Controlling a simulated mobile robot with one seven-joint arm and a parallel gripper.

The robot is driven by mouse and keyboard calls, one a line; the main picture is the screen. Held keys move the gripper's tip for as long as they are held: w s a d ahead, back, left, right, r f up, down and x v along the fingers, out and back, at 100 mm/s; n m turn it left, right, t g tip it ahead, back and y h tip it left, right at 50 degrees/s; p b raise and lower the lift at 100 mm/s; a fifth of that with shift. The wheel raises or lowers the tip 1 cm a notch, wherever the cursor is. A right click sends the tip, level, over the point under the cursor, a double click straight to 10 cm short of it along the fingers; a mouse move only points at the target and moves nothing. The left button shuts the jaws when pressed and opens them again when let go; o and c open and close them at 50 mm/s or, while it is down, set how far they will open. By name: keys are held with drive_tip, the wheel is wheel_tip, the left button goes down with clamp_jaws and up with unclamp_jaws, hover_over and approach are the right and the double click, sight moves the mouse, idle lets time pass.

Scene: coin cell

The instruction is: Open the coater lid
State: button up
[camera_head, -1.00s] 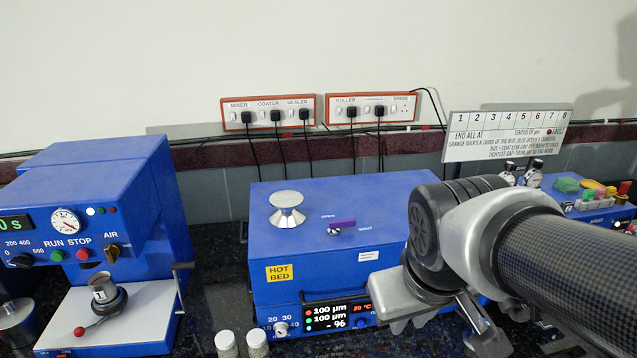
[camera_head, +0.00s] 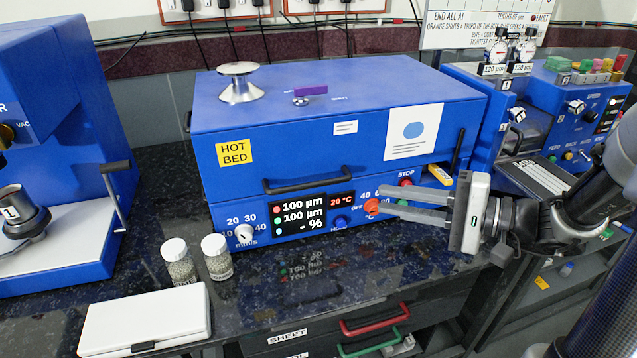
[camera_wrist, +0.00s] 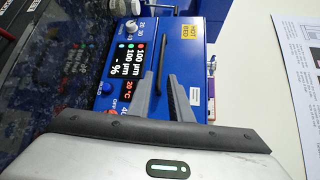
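The coater is a blue box with a "HOT BED" label, and its blue lid (camera_head: 380,95) is down on the blue base. A black bar handle (camera_head: 308,180) runs along the lid's lower front edge. It also shows in the wrist view (camera_wrist: 165,68). My gripper (camera_head: 378,201) is in front of the coater, to the right of the handle, its fingers pointing left. The fingers are apart with nothing between them. In the wrist view the fingertips (camera_wrist: 160,82) reach toward the handle from below, on either side of its line.
A purple-handled valve (camera_head: 310,92) and a silver knob (camera_head: 240,82) stand on the lid. Two jars (camera_head: 217,256) and a white case (camera_head: 145,320) are on the dark bench at front left. A blue machine (camera_head: 60,140) stands left. Gauges and more equipment (camera_head: 575,100) stand right.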

sight(316, 185)
drive_tip(key=b+x, duration=0.2)
drive_tip(key=x, duration=1.5)
drive_tip(key=shift+w+r+b, duration=0.1)
drive_tip(key=shift+w+b, duration=0.15)
drive_tip(key=shift+b, duration=0.1)
clamp_jaws()
